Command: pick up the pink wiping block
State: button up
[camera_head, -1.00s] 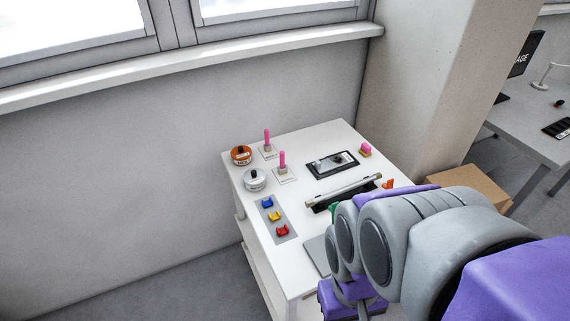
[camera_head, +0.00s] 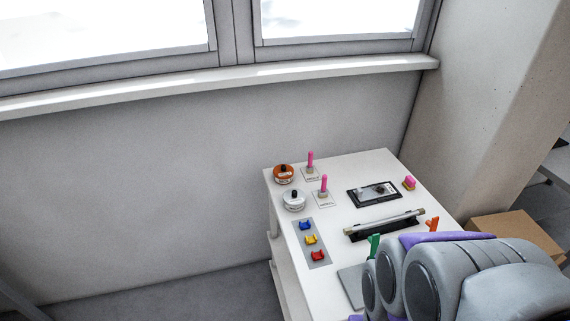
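The pink wiping block (camera_head: 410,182) is a small pink piece with a yellowish underside. It sits near the right edge of the white table (camera_head: 342,209), right of a dark framed plate (camera_head: 374,193). Two upright pink sticks on small bases, a far one (camera_head: 310,162) and a nearer one (camera_head: 324,187), stand at the table's back left. My arm's grey and purple links cover the table's front right corner. My gripper does not show; the arm links or the frame's lower edge hide it.
An orange round tin (camera_head: 283,174) and a white one (camera_head: 293,200) stand at the left edge. Blue, yellow and red pieces lie on a grey strip (camera_head: 321,256). A bar on a black holder (camera_head: 384,225) lies mid-table. A cardboard box (camera_head: 514,236) stands right, beside the pillar.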

aim_at(408, 183)
jog(key=k+l+u, duration=0.5)
jog(key=k, duration=0.35)
